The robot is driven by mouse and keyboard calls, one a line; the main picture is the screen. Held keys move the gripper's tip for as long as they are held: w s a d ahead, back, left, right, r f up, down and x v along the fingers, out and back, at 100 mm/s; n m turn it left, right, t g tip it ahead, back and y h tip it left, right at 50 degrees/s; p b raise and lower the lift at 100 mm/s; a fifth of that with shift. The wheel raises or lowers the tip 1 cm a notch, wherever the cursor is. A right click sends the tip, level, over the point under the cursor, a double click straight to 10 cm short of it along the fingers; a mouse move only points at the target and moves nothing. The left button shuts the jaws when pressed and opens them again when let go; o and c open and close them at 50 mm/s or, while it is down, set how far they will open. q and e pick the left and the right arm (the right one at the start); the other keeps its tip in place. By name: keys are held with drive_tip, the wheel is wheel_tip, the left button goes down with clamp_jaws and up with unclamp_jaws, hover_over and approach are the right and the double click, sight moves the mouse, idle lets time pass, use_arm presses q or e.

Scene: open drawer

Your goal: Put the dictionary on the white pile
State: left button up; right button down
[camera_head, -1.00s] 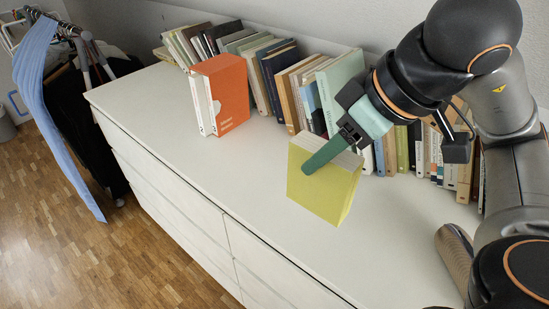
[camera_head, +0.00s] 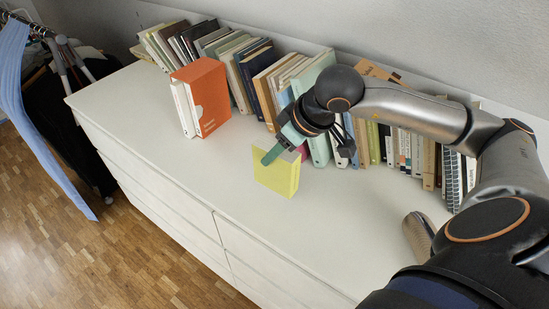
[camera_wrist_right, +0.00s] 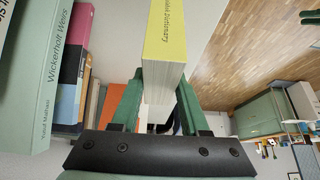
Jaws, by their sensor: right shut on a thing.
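The yellow dictionary (camera_head: 275,177) stands upright in the head view, in front of the book row. My right gripper (camera_head: 285,147) is shut on its upper part. I cannot tell whether its lower edge touches the white top. In the right wrist view its spine (camera_wrist_right: 165,38) reads "Dictionary", and its pages lie between the two green fingers (camera_wrist_right: 155,105). I can make out no clear white pile. White-spined volumes (camera_head: 184,108) stand at the left of an orange slipcase (camera_head: 212,95). My left gripper is not in view.
A long row of books (camera_head: 256,80) lines the back of the white dresser (camera_head: 150,145). A brown rounded object (camera_head: 418,236) stands at the right, near my arm. The front left of the top is clear. A clothes rack (camera_head: 60,60) stands left of the dresser.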

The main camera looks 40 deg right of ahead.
drive_tip(key=f, duration=0.1)
drive_tip(key=w+f, duration=0.1)
drive_tip(key=f, duration=0.1)
drive_tip(key=shift+w+d+f, duration=0.1)
drive_tip(key=shift+d+f, duration=0.05)
drive_tip(key=shift+f, duration=0.55)
drive_tip(key=shift+f, duration=0.25)
drive_tip(key=shift+c, duration=2)
unclamp_jaws()
drive_tip(key=shift+r, duration=0.1)
